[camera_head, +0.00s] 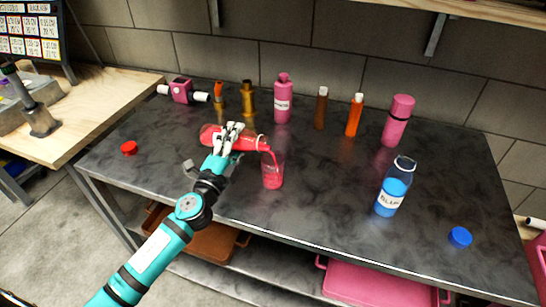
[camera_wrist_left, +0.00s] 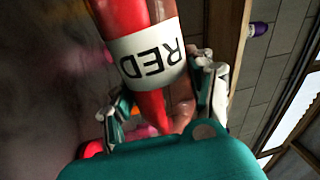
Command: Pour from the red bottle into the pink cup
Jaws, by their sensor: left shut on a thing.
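The red bottle (camera_head: 251,144) lies nearly level above the dark table, its mouth pointing right. My left gripper (camera_head: 232,131) is shut around its middle. In the left wrist view, the bottle (camera_wrist_left: 125,14) has a white label reading RED, with the fingers of my left gripper (camera_wrist_left: 165,103) on both sides. The cup (camera_head: 272,178) stands upright on the table just below and right of the bottle mouth. It is see-through and looks pinkish red, with red liquid inside. A red stream runs from the mouth into the cup. My right gripper is not in view.
A blue bottle (camera_head: 391,192) stands open at the right, near a blue cap (camera_head: 459,237). A red cap (camera_head: 129,148) lies at the left. Pink bottles (camera_head: 283,103) (camera_head: 397,121), an orange bottle (camera_head: 354,117) and other items line the back.

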